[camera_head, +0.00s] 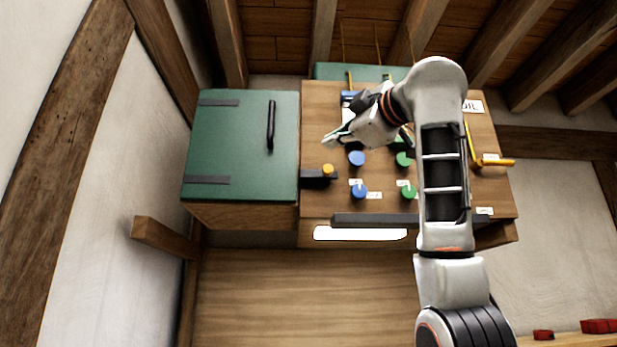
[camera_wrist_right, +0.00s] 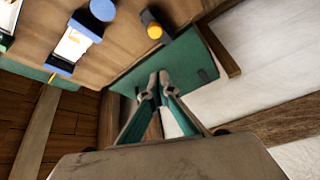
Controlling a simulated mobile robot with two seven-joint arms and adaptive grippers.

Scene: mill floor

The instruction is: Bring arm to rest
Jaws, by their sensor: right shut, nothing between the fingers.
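My right arm rises from the bottom right of the head view and bends over to the left in front of the wooden panel (camera_head: 320,100). My right gripper (camera_head: 334,137) points left there, near the gap between the panel and the green door (camera_head: 230,140). Its fingers are shut with nothing between them. In the wrist view the fingertips (camera_wrist_right: 158,86) are together, with the green door (camera_wrist_right: 201,75) behind them. The forearm hides part of the panel's right half. My left gripper is not in view.
The panel carries blue knobs (camera_head: 357,158), green knobs (camera_head: 408,192), an orange knob on a black block (camera_head: 328,169) and a yellow lever (camera_head: 495,162). A dark bar (camera_head: 375,220) runs along its lower edge. Red blocks (camera_head: 598,326) lie at the lower right.

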